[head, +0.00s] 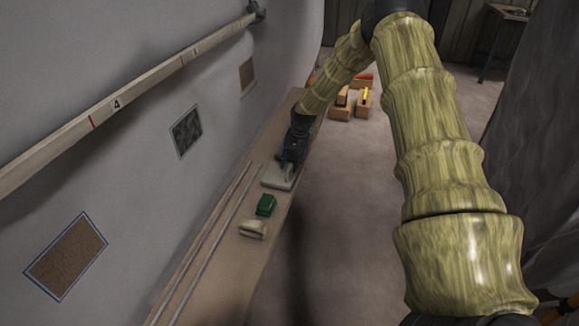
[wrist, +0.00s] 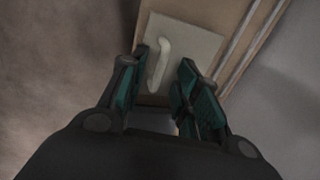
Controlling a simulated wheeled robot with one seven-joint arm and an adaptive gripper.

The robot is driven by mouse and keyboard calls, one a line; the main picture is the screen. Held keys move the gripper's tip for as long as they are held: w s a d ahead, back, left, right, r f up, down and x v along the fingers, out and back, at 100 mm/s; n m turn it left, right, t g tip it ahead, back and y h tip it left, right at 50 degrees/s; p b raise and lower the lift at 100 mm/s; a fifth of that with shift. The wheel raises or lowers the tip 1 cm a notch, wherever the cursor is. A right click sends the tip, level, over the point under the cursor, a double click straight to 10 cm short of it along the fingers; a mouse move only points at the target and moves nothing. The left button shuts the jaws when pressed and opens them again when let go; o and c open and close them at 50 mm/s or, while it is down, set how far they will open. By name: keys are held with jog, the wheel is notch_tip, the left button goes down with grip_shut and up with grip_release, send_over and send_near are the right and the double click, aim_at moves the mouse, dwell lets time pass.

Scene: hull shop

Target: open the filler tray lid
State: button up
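The filler tray lid is a pale flat square plate (head: 277,181) on the long wooden plank, near my gripper in the head view. In the wrist view the lid (wrist: 205,46) shows with a whitish bar handle (wrist: 160,62) on it. My gripper (wrist: 157,68) is open, its two green-padded fingers apart with the handle between them in the picture, nearer the left finger. I cannot tell whether either finger touches it. In the head view my dark gripper (head: 289,163) is over the lid and hides part of it. The tray's inside is hidden.
A green block (head: 265,205) and a cream block (head: 253,229) lie on the plank (head: 245,270), nearer the camera than the lid. Two thin rods (head: 212,238) run along its wall side. The grey hull wall (head: 140,170) rises on the left. Open floor (head: 340,220) lies right.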

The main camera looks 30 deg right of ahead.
jog(key=shift+w+a+f, duration=0.1)
jog(key=shift+w+f, duration=0.05)
jog(key=shift+f, duration=0.5)
jog(key=shift+w+a+f, duration=0.1)
jog(key=shift+f, duration=0.55)
grip_shut()
